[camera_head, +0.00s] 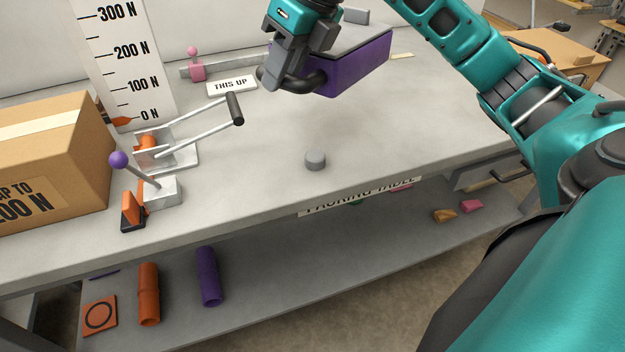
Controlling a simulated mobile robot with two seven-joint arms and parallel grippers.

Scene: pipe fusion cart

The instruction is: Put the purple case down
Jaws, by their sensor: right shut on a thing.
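The purple case (350,70) is a box with purple sides, a dark top and a dark handle at its left end. It hangs above the back part of the grey packing table (400,125), with a faint shadow under it. My right gripper (290,78) is shut on the case at its dark handle. The gripper's body and arm hide part of the case's top. My left gripper is not in view.
A cardboard box (60,150) and a clamp with a lever (170,150) stand at the left, before a force scale (125,60). A "THIS UP" plate (232,86) lies behind. A small grey cylinder (316,160) stands near the front edge. The table's right part is clear.

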